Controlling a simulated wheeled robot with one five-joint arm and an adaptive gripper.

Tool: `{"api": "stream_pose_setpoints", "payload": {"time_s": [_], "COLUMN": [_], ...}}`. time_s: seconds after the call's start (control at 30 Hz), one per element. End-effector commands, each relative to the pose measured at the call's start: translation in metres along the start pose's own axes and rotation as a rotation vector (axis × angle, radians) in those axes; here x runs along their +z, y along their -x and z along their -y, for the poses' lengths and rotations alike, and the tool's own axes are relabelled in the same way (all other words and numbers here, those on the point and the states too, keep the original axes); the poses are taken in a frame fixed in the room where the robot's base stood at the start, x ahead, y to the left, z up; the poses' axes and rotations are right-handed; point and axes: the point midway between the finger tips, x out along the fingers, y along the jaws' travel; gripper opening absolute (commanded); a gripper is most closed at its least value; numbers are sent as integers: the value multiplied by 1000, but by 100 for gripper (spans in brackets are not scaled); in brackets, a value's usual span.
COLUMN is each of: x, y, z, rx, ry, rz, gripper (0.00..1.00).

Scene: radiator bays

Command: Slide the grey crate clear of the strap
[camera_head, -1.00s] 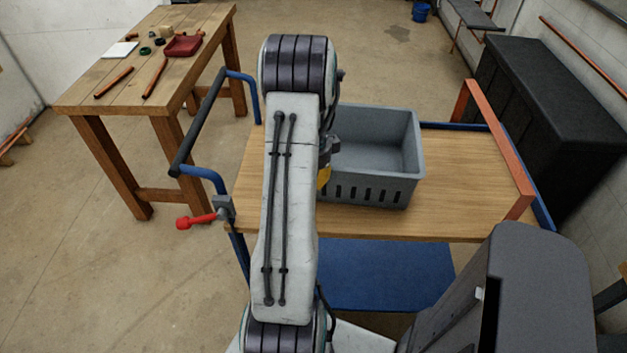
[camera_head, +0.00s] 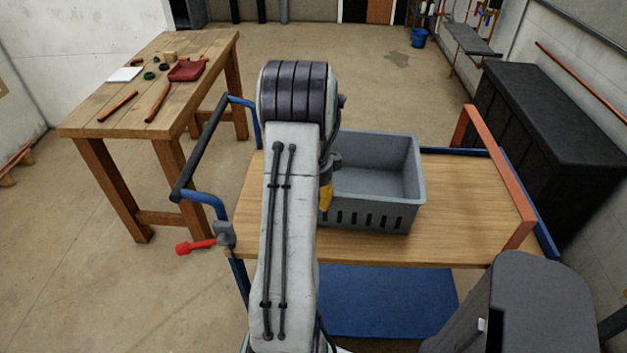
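The grey crate (camera_head: 374,215) stands upright and looks empty on the wooden top of a blue-framed trolley (camera_head: 460,220). An orange band (camera_head: 495,165), which I take for the strap, spans the right end of the trolley. Bare wood shows between the crate's right side and this band. My gripper (camera_head: 327,190) is at the crate's left side, mostly hidden behind my arm; only a dark part and a yellow part show. I cannot tell whether it touches the crate or whether its fingers are open.
The trolley has a dark push handle (camera_head: 200,147) and a red lever (camera_head: 195,246) at its left end. A workbench (camera_head: 130,95) with pipes and small items stands at the left. A black chest (camera_head: 550,120) stands close on the right. Open floor lies behind the trolley.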

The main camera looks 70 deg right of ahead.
Motion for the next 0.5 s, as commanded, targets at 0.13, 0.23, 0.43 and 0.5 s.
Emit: {"api": "stream_pose_setpoints", "payload": {"time_s": [0.13,0.23,0.43,0.5], "x": [0,0,0,0], "y": [28,45,72,79], "z": [1,1,1,0], "rx": [-4,-4,-3,-2], "ry": [0,1,1,1], "rz": [0,0,0,0], "gripper": [36,36,36,36]}}
